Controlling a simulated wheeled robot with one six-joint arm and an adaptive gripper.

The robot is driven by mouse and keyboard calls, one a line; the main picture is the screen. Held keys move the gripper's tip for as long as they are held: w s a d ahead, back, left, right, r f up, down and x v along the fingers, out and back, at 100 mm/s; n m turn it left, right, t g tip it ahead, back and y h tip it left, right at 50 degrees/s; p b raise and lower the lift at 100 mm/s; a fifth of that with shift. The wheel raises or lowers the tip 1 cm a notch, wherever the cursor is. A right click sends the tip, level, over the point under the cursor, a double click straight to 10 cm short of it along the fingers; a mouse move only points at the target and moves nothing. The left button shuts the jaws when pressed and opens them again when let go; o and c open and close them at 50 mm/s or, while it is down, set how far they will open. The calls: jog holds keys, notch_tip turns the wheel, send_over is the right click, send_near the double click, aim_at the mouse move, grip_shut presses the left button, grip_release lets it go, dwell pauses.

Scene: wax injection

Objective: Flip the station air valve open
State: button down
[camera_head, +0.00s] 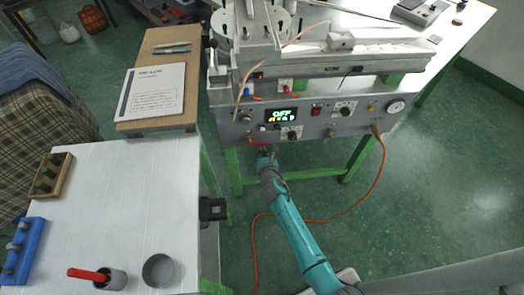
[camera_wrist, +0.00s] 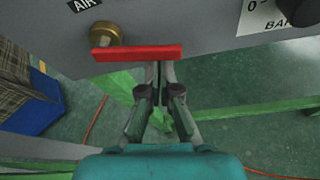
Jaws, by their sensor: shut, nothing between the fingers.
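The station air valve shows in the wrist view as a round brass body (camera_wrist: 105,34) under an "AIR" label, with a red lever (camera_wrist: 135,53) lying roughly level and pointing right. In the head view the red lever (camera_head: 257,142) is small, at the lower left edge of the grey control panel (camera_head: 300,132). My gripper (camera_wrist: 160,68) is shut and empty, its fingertips at the lower edge of the lever near its free end. I cannot tell whether they touch it. In the head view my gripper (camera_head: 265,151) is just below the panel.
A white table (camera_head: 130,205) with cups stands at left. Green frame legs (camera_head: 355,160) stand below the panel.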

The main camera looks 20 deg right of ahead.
jog(key=shift+a, duration=0.2)
jog(key=shift+w+a+r, duration=0.2)
jog(key=shift+w+a, duration=0.05)
jog(key=shift+a, duration=0.3)
